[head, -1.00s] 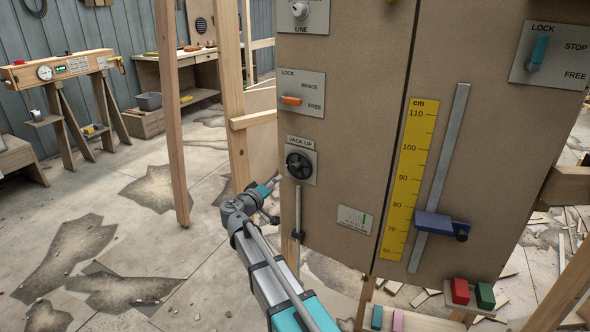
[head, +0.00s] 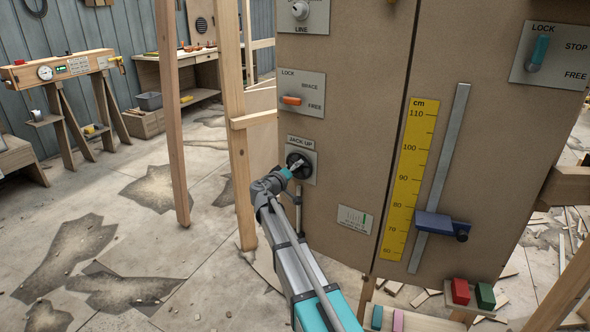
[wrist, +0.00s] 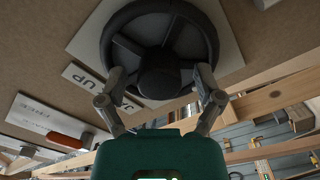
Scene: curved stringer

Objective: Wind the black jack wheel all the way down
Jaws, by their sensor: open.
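The black jack wheel (head: 293,161) is mounted on a pale plate labelled "JACK UP" on the brown panel. In the wrist view the wheel (wrist: 148,45) fills the upper middle, with spokes and a round hub. My gripper (head: 297,167) is at the wheel in the head view and covers part of it. In the wrist view my gripper (wrist: 165,78) is open, its two fingers spread on either side of the hub. I cannot tell whether the fingers touch the hub. Below the wheel, a vertical rod shows partly behind my arm.
A lever plate with an orange handle (head: 291,100) sits above the wheel. A small gauge plate (head: 355,219) is at lower right. A yellow cm scale (head: 410,180) and a blue slider (head: 440,225) are further right. A wooden post (head: 234,120) stands left of the panel.

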